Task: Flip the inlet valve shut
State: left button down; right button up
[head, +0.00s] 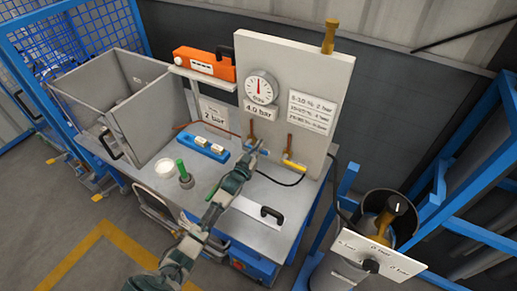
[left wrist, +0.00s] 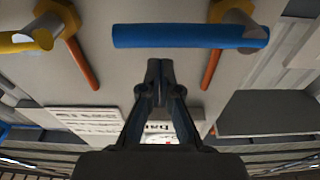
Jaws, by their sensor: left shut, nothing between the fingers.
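Two valves sit low on the grey upright panel (head: 319,68), each with a copper-coloured pipe. The left valve has a blue lever (left wrist: 185,36), which lies crosswise in the left wrist view. The right valve has a yellow lever (head: 294,164), which also shows in part at the left wrist view's upper left (left wrist: 22,42). I see no label that tells which one is the inlet. My left gripper (head: 257,150) is shut and empty in front of the panel, close to the blue lever. In the left wrist view its fingertips (left wrist: 160,66) appear just apart from that lever. My right gripper is out of view.
A dial gauge (head: 260,87) and printed signs (head: 312,110) are on the panel. A blue rack (head: 204,148), a green-topped peg (head: 184,174), a white round item (head: 165,168) and a black handle (head: 272,214) are on the bench. A dark bin (head: 378,207) stands at right.

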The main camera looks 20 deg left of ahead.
pick_arm(q)
jog(key=s+a, duration=0.1)
jog(key=s, duration=0.9)
jog(key=shift+b, duration=0.35)
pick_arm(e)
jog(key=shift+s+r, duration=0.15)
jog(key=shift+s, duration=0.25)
